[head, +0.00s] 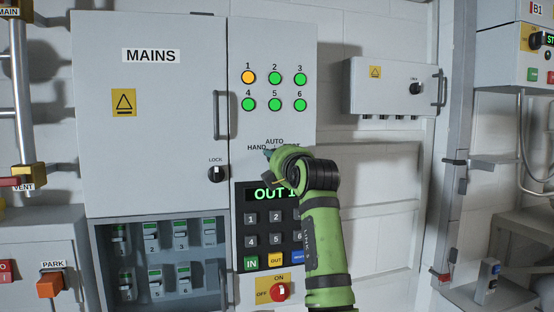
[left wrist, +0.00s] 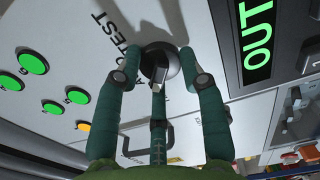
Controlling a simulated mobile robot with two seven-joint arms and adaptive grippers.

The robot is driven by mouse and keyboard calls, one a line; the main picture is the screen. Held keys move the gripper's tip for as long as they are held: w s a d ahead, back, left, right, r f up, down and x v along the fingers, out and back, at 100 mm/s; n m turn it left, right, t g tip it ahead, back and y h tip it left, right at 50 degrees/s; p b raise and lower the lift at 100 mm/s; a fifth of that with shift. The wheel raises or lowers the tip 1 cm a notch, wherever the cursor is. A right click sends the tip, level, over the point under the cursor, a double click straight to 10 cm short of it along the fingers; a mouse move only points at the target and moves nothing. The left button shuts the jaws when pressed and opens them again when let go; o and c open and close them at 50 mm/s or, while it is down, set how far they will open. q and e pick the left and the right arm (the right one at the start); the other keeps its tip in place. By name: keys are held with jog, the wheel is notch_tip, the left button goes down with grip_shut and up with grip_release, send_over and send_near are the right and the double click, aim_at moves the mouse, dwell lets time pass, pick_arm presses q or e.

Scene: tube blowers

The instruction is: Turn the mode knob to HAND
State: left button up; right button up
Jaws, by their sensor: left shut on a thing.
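The mode knob (left wrist: 158,62) is a dark round knob with a grey grip bar, on the grey panel in the left wrist view. Its labels HAND (head: 256,148) and AUTO (head: 274,141) show in the head view, where my gripper hides the knob and part of the TEST label. My left gripper (left wrist: 157,72) has its dark green fingers around the knob and is shut on it. In the head view its tips (head: 268,154) are just below AUTO. I cannot tell which label the knob points to. My right gripper is not in view.
Above are several lit buttons (head: 275,78), one orange and the others green. Below is a keypad (head: 246,228) with a green OUT display (head: 265,194), then a red ON/OFF knob (head: 280,292). The MAINS cabinet door (head: 150,150) with a LOCK knob (head: 216,174) is to the left.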

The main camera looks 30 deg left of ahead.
pick_arm(q)
jog(key=shift+w+d+f+n, duration=0.1)
jog(key=shift+w+f+n, duration=0.1)
jog(key=shift+n, duration=0.2)
jog(key=shift+s+r, duration=0.1)
jog(key=shift+r, duration=0.05)
jog(key=o, duration=1.1)
jog(key=shift+w, duration=0.2)
jog(key=v, duration=1.2)
